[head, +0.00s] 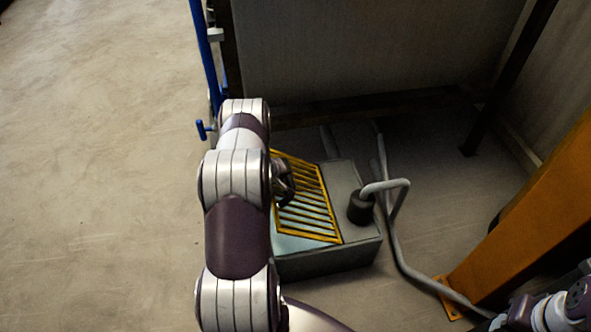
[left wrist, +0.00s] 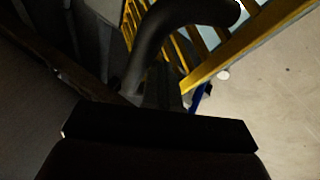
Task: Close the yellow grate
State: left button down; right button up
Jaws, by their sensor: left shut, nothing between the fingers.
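The yellow grate (head: 312,208) is a barred frame over the top of a low grey box (head: 330,262). Its lower edge runs at a different slant from the box's front edge, so it looks tilted up, with a pale surface showing below it. My left gripper (head: 284,186) is dark, shut and empty, at the grate's left part; I cannot tell whether it touches. My arm hides the grate's left side. In the left wrist view, yellow bars of the grate (left wrist: 240,48) show close behind a dark curved finger.
A grey pipe (head: 388,187) rises from a dark fitting (head: 361,207) on the box's right. An orange post (head: 530,225) stands at the right, and a blue upright (head: 205,55) with a handle at the upper left. The floor at the left is clear. My right arm shows at the lower right corner.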

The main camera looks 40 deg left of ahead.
pick_arm(q)
jog(key=s+a+f+t+h+b, duration=0.1)
jog(key=s+a+f+t+b, duration=0.1)
jog(key=f+b, duration=0.6)
jog(key=s+a+f+n+t+h+b, duration=0.1)
jog(key=s+a+f+t+h+b, duration=0.1)
jog(key=f+b, duration=0.6)
jog(key=shift+s+a+n+t, duration=0.3)
jog(key=shift+s+a+t, duration=0.2)
jog(key=shift+s+a, duration=0.95)
pick_arm(e)
notch_tip(320, 180, down, 15)
jog(key=shift+a, duration=0.15)
pick_arm(q)
jog(key=shift+s+d+r, duration=0.1)
jog(key=shift+s+d, duration=0.2)
jog(key=shift+d, duration=0.05)
pick_arm(e)
jog(key=shift+s, duration=0.1)
